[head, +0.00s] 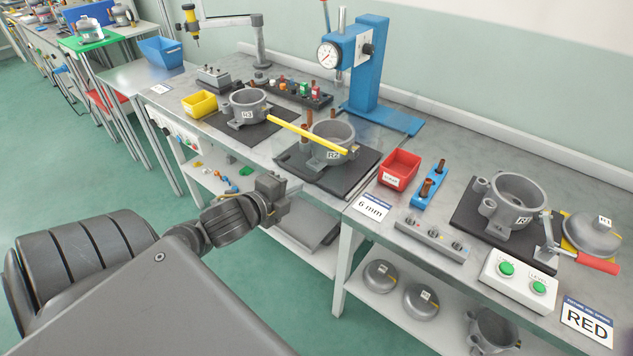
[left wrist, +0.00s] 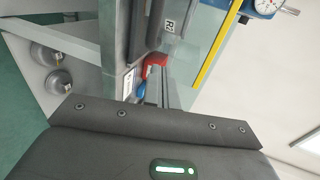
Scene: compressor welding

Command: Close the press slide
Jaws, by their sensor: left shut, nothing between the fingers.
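The blue press (head: 366,65) with a round dial gauge stands at the back of the bench. In front of it, a dark slide plate (head: 350,185) carries a grey housing marked R2 (head: 330,140); its near edge lies by the bench's front edge. A yellow bar (head: 300,131) crosses in front of the housing and also shows in the left wrist view (left wrist: 215,48). My left gripper (head: 279,192) is shut and empty, in front of the bench and left of the plate, apart from it in the picture. My right gripper is in neither view.
A red bin (head: 400,168) and a blue holder (head: 430,188) stand right of the plate. A yellow bin (head: 200,104) and a second housing (head: 246,107) stand left. A lower shelf (head: 300,232) runs under the bench. The green floor in front is clear.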

